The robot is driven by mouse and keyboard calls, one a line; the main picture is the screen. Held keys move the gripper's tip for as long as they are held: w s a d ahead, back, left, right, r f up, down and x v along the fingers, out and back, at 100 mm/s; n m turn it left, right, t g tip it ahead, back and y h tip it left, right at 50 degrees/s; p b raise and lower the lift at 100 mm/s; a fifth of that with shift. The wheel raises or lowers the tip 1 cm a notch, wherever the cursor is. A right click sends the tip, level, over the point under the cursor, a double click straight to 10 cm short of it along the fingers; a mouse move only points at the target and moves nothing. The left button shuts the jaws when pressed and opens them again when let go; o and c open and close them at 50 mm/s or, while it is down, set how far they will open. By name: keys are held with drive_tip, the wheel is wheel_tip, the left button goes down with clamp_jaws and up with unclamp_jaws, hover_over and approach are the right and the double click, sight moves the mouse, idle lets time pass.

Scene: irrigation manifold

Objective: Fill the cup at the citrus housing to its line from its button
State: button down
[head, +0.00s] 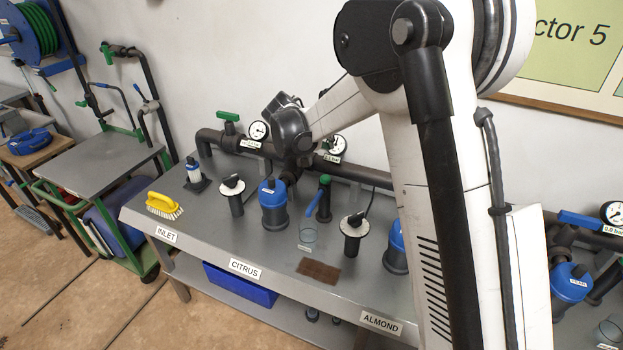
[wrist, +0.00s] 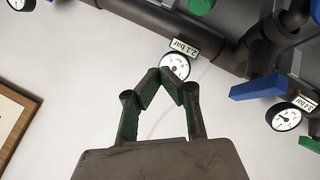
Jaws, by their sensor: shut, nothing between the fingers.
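The citrus housing (head: 273,206) is a blue canister on the grey bench, behind the CITRUS label (head: 244,268). A clear cup (head: 308,236) stands to its right, below a tap with a green handle (head: 324,181); its line and water level are too small to read. Black posts with pale round discs stand left (head: 232,190) and right (head: 352,228) of the housing; I cannot tell which part is the button. My gripper (wrist: 172,77) is shut and empty in the wrist view, its tips in front of a 2.1 bar gauge (wrist: 175,66). In the head view its fingers are unclear, near the pipe.
A yellow brush (head: 162,204) and a small bottle (head: 194,171) are on the bench's left. A brown mat (head: 319,271) lies in front of the cup. A blue bin (head: 240,284) is on the shelf below. My arm hides part of the bench's right side.

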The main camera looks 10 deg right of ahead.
sight(325, 178)
drive_tip(key=shift+w+a+f, duration=0.1)
drive_tip(key=shift+a+f, duration=0.05)
idle(0.3)
wheel_tip(325, 178, down, 8)
drive_tip(key=b, duration=0.4)
drive_tip(key=shift+f+b, duration=0.4)
idle(1.2)
drive_tip(key=shift+f+b, duration=0.4)
drive_tip(key=shift+b, duration=0.1)
